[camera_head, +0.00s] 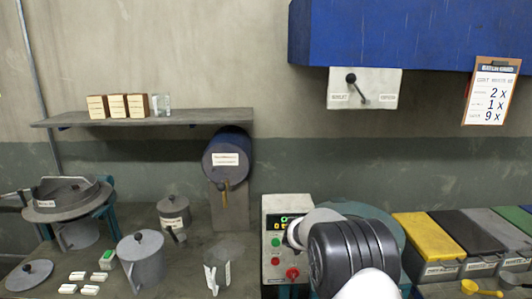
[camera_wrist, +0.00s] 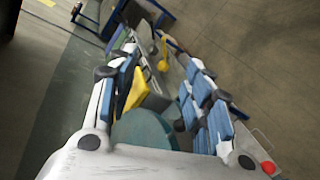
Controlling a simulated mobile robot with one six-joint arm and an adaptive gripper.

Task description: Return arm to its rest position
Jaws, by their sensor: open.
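My gripper (camera_wrist: 158,62) shows in the wrist view with its two blue-padded fingers spread apart. Nothing is held between them. Behind the fingers are a round teal disc or plate, a yellow bin lid and a small yellow scoop, all apart from the pads. In the head view my dark and white arm stands in front of the round teal plate (camera_head: 382,222) at the lower right of centre. The gripper fingers themselves are hidden or cannot be made out there.
A control box (camera_head: 274,262) with a green display and red button stands left of my arm. Lidded bins (camera_head: 430,238) and a yellow scoop (camera_head: 470,287) are at right. Cans and a pitcher (camera_head: 142,262) fill the left bench. A shelf (camera_head: 200,118) and blue hood (camera_head: 400,35) hang above.

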